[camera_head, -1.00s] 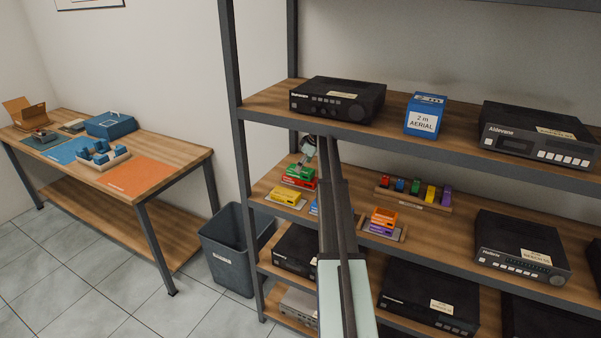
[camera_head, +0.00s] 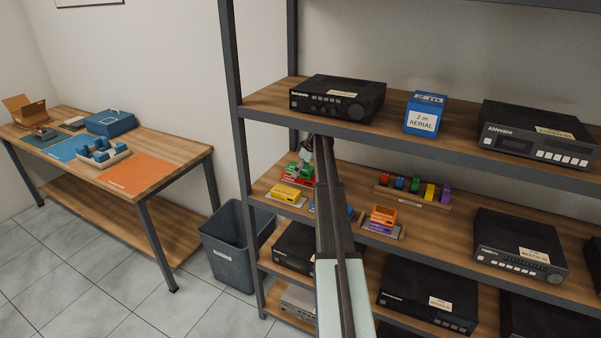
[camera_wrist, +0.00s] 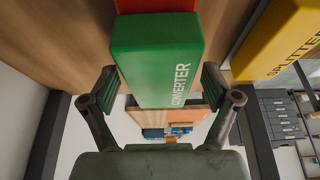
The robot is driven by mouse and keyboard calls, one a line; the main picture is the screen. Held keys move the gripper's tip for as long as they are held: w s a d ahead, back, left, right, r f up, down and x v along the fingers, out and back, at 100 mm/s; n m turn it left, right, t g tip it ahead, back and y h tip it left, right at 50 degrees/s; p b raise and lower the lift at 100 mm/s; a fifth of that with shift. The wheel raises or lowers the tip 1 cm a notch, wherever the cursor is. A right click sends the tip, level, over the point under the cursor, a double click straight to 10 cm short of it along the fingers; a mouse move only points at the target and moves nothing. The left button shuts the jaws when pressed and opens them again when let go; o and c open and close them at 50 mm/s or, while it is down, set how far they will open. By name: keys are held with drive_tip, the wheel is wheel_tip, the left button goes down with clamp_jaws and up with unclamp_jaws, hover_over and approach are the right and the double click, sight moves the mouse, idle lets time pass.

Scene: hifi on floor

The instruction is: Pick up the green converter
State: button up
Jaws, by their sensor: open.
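The green converter (camera_wrist: 155,60) is a green box with the white word CONVERTER on its side. In the wrist view it fills the upper middle, with a red box (camera_wrist: 155,5) directly against it. My gripper (camera_wrist: 158,85) is open, its two fingers on either side of the converter's near end, with gaps still showing. In the head view the green converter (camera_head: 306,169) sits on top of the red box (camera_head: 296,178) at the left of the middle shelf. My arm covers part of that area, and the gripper is mostly hidden there.
A yellow splitter box (camera_head: 286,192) lies in front of the red box; it also shows at right in the wrist view (camera_wrist: 285,40). An orange and purple stack (camera_head: 383,216) and a rack of small coloured blocks (camera_head: 415,190) stand right. The upper shelf (camera_head: 265,108) is overhead.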

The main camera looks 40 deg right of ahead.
idle(0.3)
drive_tip(key=c, duration=1.4)
drive_tip(key=shift+r, duration=0.15)
